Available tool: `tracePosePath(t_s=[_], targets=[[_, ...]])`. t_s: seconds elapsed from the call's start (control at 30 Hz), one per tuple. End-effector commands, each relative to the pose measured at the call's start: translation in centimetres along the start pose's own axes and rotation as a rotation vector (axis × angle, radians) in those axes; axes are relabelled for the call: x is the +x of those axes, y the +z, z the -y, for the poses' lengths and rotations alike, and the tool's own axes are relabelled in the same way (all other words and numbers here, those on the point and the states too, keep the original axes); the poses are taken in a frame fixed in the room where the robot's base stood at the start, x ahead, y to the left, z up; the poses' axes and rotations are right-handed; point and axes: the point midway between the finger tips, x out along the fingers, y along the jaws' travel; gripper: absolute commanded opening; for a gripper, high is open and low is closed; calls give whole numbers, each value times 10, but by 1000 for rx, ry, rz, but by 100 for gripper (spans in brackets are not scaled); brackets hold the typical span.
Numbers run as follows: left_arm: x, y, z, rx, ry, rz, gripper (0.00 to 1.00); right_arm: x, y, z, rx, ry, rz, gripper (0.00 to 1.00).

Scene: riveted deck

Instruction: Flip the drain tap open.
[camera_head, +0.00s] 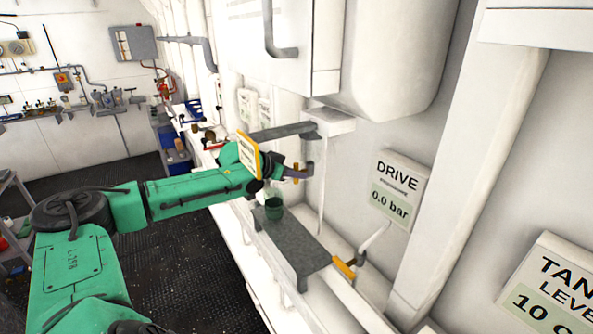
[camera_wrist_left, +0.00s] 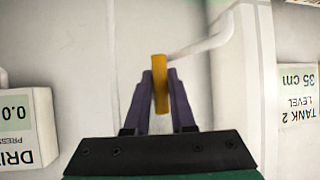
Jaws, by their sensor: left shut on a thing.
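My left gripper (camera_head: 297,173) is at the wall, above the far end of a low grey shelf. It also shows in the left wrist view (camera_wrist_left: 160,97), where its two purple fingers are shut on a yellow-orange tap lever (camera_wrist_left: 159,68). A white curved pipe (camera_wrist_left: 205,43) runs behind the lever. In the head view the lever is small and mostly hidden by the fingers, and I cannot tell from it how far the tap is turned. A dark green cup (camera_head: 273,208) stands on the grey shelf below the gripper. My right gripper is not in view.
The grey shelf (camera_head: 300,248) runs along the wall. Another yellow lever (camera_head: 343,267) with a white pipe (camera_head: 374,238) is near its close end. A DRIVE gauge box (camera_head: 396,190) reading 0.0 bar hangs above. A grey bracket (camera_head: 283,131) juts out above the gripper.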

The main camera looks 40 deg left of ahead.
Motion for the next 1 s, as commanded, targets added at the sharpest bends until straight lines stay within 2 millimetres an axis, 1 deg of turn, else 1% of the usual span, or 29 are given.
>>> tracePosePath(t_s=[0.37,0.4,0.43,0.47,0.8,0.87,1.0], targets=[[1,3,0,-8,3,7,0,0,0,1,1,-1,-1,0],[1,3,0,-8,3,7,34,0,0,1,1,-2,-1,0],[1,3,0,-8,3,7,46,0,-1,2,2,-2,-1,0],[1,2,0,-8,3,6,51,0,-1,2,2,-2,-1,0],[-1,1,0,-3,2,3,51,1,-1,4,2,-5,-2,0],[-3,1,0,-1,2,3,51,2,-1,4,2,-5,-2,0],[-13,1,1,4,2,3,51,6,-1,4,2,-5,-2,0]])
